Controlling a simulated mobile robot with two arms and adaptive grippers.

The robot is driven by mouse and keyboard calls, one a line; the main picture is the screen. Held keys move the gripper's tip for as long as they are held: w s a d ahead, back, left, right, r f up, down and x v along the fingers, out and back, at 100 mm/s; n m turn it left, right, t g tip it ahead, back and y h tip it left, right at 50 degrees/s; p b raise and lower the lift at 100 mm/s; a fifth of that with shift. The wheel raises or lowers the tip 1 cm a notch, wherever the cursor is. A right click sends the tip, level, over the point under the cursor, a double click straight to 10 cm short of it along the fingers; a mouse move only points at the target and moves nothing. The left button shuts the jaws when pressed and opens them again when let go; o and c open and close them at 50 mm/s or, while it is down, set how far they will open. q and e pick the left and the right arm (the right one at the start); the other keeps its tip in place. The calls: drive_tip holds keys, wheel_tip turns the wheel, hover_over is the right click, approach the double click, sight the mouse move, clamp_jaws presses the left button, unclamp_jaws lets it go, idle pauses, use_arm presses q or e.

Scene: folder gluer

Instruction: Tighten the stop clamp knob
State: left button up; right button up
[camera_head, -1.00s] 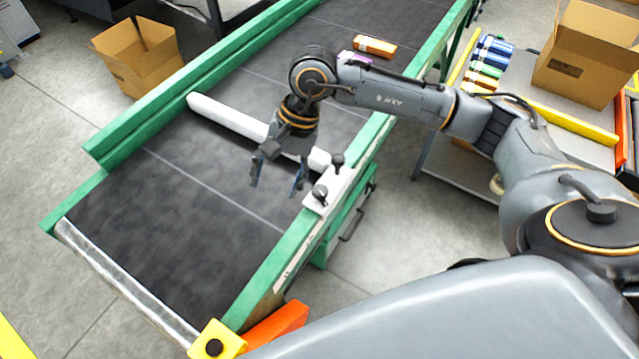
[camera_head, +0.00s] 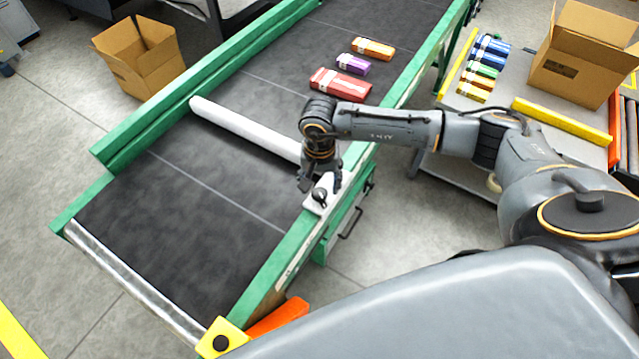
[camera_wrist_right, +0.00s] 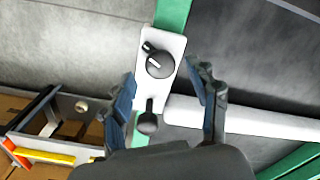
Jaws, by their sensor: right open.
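A white clamp plate (camera_head: 312,207) sits on the green side rail at the near end of the white stop bar (camera_head: 245,128). One black knob (camera_head: 319,194) shows on it in the head view. The right wrist view shows two black knobs on the plate: a round one with a white line (camera_wrist_right: 160,64), and a smaller one (camera_wrist_right: 148,122) by the bar's end. My right gripper (camera_head: 321,183) is open, pointing down over the plate. In the wrist view its fingers (camera_wrist_right: 165,92) stand apart, with the plate between them; contact cannot be told. My left gripper is not in view.
Red (camera_head: 340,84), purple (camera_head: 353,63) and orange (camera_head: 373,48) boxes lie on the dark belt (camera_head: 180,190). The green rails (camera_head: 275,265) edge it. A side table (camera_head: 480,120) with a carton (camera_head: 585,60) stands right. The belt's near part is clear.

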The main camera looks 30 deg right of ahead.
sight(319, 196)
drive_tip(key=shift+f, duration=1.1)
